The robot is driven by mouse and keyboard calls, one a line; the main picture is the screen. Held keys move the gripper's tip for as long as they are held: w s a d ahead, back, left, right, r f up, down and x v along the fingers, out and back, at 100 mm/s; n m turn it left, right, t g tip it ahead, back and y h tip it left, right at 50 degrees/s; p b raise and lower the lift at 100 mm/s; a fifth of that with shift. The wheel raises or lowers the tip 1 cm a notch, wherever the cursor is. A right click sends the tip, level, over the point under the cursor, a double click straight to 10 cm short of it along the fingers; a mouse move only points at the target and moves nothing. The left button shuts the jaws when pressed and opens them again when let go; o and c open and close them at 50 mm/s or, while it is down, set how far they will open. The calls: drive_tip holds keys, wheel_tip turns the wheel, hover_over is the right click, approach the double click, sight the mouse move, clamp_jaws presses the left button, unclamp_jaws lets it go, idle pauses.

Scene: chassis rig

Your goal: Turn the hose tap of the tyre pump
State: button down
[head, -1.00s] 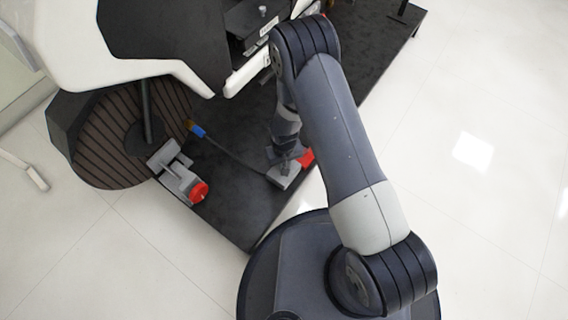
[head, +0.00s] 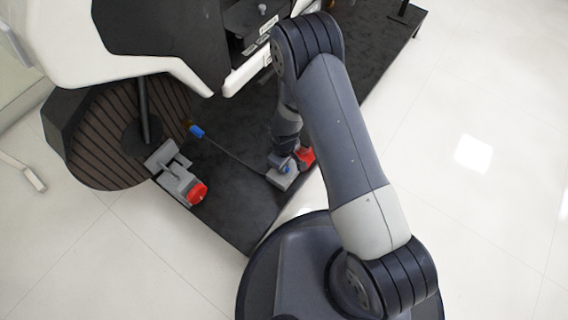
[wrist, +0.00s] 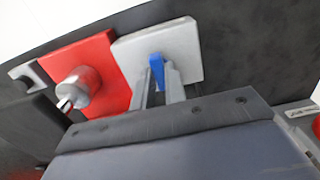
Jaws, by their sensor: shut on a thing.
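The tyre pump shows as a grey block (head: 284,181) beside a red part (head: 306,156) on the dark platform, mostly under my arm in the head view. In the wrist view the light grey block (wrist: 190,48) lies right of the red part (wrist: 107,55), which carries a round metal fitting. The small blue tap (wrist: 156,66) stands out from the grey block. My gripper (wrist: 158,85) is shut on the blue tap, one finger on each side. In the head view my gripper (head: 284,164) is partly hidden by my wrist.
A thin dark hose (head: 232,154) runs from the pump to a blue piece (head: 197,131) at the left. White bodywork (head: 180,68) overhangs the back. Pale floor is clear at the right.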

idle(0.4)
drive_tip(key=c, duration=1.4)
unclamp_jaws()
drive_tip(key=shift+c, duration=0.2)
wheel_tip(320, 180, up, 11)
drive_tip(key=p, duration=0.4)
drive_tip(key=shift+f, duration=0.15)
wheel_tip(320, 180, down, 11)
drive_tip(key=b, duration=0.4)
